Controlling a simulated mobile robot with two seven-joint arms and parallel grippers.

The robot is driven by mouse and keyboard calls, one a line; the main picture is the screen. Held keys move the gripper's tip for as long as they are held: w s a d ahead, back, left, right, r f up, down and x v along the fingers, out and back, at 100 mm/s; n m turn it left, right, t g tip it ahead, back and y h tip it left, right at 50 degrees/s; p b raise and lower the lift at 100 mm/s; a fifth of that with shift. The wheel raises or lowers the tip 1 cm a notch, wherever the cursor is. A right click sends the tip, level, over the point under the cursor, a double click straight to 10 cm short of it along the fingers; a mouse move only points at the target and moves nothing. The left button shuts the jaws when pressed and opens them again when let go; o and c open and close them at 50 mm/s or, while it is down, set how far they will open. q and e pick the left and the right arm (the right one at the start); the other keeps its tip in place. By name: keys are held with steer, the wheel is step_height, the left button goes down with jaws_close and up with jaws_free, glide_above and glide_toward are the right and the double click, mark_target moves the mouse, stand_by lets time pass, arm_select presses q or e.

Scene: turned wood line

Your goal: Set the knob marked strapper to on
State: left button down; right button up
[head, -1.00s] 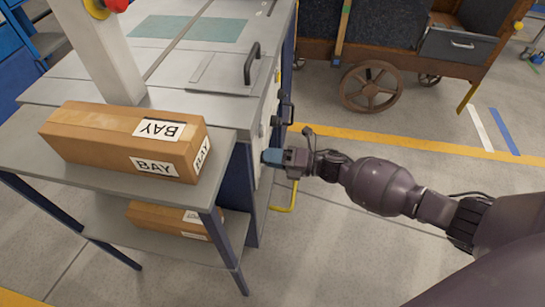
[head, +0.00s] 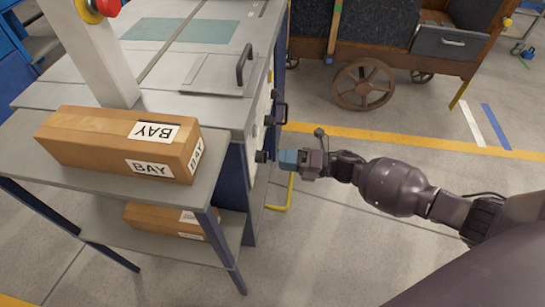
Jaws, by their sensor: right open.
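The machine's white side panel (head: 254,143) faces right and shows at a steep angle. A dark knob (head: 261,157) sticks out low on it, and another dark knob (head: 269,120) sits higher up. No marking can be read from here, so I cannot tell which one is marked strapper or how it is set. My right gripper (head: 279,158) is open, with its blue fingers pointing left at the lower knob. The fingertips are just right of that knob, with little or no gap. My left gripper is out of view.
A dark handle (head: 282,113) juts from the panel above my gripper. A steel table (head: 105,171) with a cardboard box (head: 84,140) marked BAY stands left. A yellow bent bar (head: 290,193) is below my gripper.

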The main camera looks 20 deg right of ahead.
steer(key=shift+v, duration=2.75)
